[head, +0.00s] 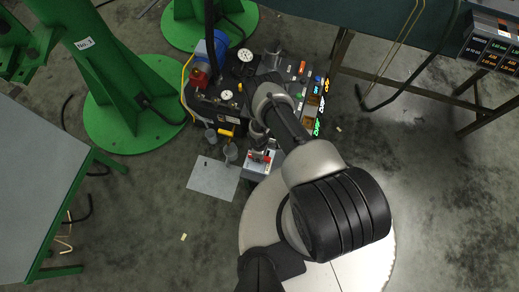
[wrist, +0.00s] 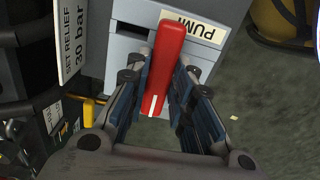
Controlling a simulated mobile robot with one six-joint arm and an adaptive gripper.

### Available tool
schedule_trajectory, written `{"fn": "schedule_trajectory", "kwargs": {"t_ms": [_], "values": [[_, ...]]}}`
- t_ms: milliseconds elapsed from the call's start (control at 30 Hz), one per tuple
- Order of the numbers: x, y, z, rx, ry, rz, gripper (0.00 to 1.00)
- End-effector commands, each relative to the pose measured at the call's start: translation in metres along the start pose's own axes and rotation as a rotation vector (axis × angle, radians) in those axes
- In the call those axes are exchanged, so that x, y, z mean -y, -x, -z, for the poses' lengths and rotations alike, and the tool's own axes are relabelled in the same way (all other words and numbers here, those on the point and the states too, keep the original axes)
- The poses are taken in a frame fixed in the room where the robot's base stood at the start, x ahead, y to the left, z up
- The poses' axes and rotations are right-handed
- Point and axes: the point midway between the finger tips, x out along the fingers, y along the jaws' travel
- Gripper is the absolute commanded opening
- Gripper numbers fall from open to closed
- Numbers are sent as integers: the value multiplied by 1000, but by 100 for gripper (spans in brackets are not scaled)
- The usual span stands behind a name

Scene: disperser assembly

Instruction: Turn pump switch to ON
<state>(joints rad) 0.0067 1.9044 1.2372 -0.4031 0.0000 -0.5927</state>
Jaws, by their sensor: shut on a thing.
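The pump switch lever (wrist: 169,48) is a long red handle with a white mark near its lower end in the wrist view. It lies slightly tilted in front of a grey switch box (wrist: 126,45) with a white label reading "PUMP" (wrist: 194,29), partly covered by the lever. My gripper (wrist: 165,92) has its blue-grey pads on both sides of the red lever and is shut on it. In the head view the switch box (head: 258,168) sits at the front of the machine. My arm hides part of the area there, and the fingers are hard to make out.
The hydraulic unit (head: 208,105) with gauges and a blue motor (head: 216,46) stands behind and left of the switch. A yellow handle (wrist: 88,108) is close left of my fingers. A grey plate (head: 212,180) lies on the floor. Open floor is at right.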

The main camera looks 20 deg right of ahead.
Motion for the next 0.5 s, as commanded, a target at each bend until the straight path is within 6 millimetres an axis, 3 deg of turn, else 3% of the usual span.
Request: {"fn": "schedule_trajectory", "kwargs": {"t_ms": [500], "values": [[0, 0, 0, 0, -66, 0, 0]]}}
